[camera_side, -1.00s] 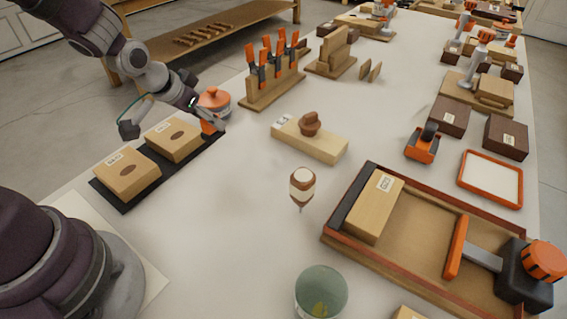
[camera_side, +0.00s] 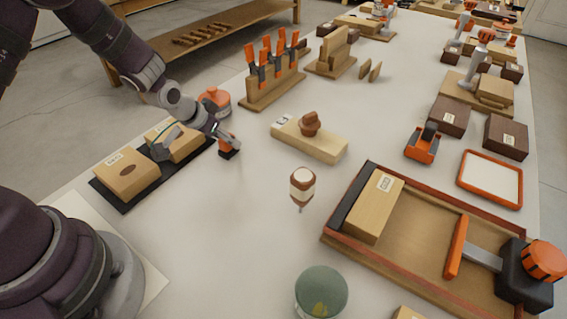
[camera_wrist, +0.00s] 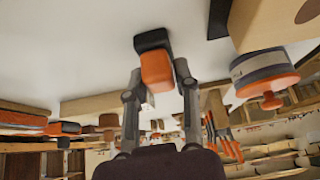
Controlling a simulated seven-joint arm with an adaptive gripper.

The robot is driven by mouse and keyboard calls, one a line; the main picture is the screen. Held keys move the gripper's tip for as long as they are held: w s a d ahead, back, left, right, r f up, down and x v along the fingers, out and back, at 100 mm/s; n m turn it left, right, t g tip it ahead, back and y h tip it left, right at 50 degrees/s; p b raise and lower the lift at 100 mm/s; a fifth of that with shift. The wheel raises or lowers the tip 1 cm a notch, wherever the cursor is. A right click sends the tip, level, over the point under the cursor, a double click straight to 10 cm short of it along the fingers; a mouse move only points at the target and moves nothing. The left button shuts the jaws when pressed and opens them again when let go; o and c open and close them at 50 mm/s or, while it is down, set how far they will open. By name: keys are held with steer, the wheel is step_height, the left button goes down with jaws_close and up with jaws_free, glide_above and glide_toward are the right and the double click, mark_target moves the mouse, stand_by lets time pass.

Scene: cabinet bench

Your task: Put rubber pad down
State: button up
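The rubber pad (camera_side: 229,150) is a small block with an orange part and a black part. In the wrist view the pad (camera_wrist: 157,70) sits between the two fingertips, its black end facing the tabletop. My gripper (camera_side: 222,138) is shut on it, with a finger along each side in the wrist view (camera_wrist: 158,82). In the side view the pad is over the white tabletop, just right of the black mat. I cannot tell whether its black face touches the table.
A black mat (camera_side: 123,203) with two wooden blocks lies left of my gripper. An orange-lidded tin (camera_side: 214,101) stands behind it. A wooden block with a brown knob (camera_side: 322,144) lies to the right. Bare tabletop (camera_side: 225,215) lies in front.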

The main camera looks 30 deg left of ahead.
steer(key=o, duration=0.3)
steer(key=shift+r, duration=0.25)
steer(key=shift+g, duration=0.5)
steer(key=s+d+r, duration=0.1)
steer(key=s+r, duration=0.5)
steer(key=s+d+r, duration=0.1)
steer(key=s+r, duration=0.4)
steer(key=r, duration=0.1)
steer(key=s+d+r, duration=0.1)
steer(key=s+r, duration=0.5)
steer(key=shift+s+r, duration=0.3)
steer(key=shift+r, duration=0.05)
